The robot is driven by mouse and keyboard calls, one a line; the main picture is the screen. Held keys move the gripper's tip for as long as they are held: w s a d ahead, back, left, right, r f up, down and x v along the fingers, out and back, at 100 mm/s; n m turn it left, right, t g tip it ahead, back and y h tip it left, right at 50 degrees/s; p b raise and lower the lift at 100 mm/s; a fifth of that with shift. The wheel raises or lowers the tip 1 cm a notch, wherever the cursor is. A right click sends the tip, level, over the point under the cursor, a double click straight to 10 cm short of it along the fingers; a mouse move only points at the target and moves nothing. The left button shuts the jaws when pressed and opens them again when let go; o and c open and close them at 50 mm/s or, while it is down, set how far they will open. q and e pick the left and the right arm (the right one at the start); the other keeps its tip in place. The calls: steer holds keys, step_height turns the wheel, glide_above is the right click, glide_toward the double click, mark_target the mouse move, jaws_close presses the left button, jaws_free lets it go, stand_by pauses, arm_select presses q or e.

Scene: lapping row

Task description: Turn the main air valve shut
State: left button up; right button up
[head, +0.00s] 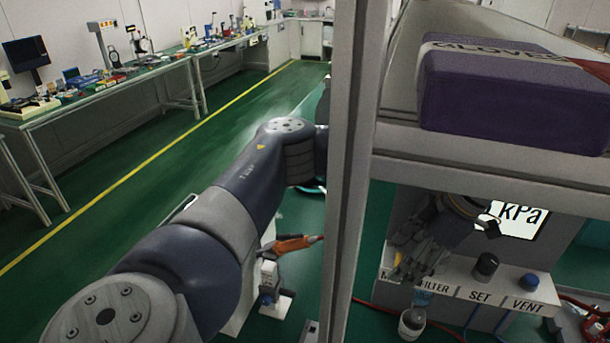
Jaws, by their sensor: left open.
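A pale panel ledge (540,290) under the shelf carries the labels FILTER, SET and VENT. A further label starting with M, at its left end, is mostly hidden. My left gripper (410,262) is open, reaching behind the post and under the shelf, with its fingers over that left end. I cannot make out the main air valve itself; the fingers and post cover that area. Contact with it cannot be told. A black knob (487,266) stands by SET and a blue knob (529,281) by VENT. My right gripper is not in view.
A grey upright post (346,170) stands in front of my left arm. A purple gloves box (510,100) sits on the shelf above the gripper. A lit kPa display (517,220) is behind the ledge. An orange-handled item (295,243) is left of the post. Green floor is clear at left.

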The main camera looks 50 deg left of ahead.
arm_select(q)
steer(key=shift+w+a+r, duration=0.15)
steer(key=shift+r, duration=0.1)
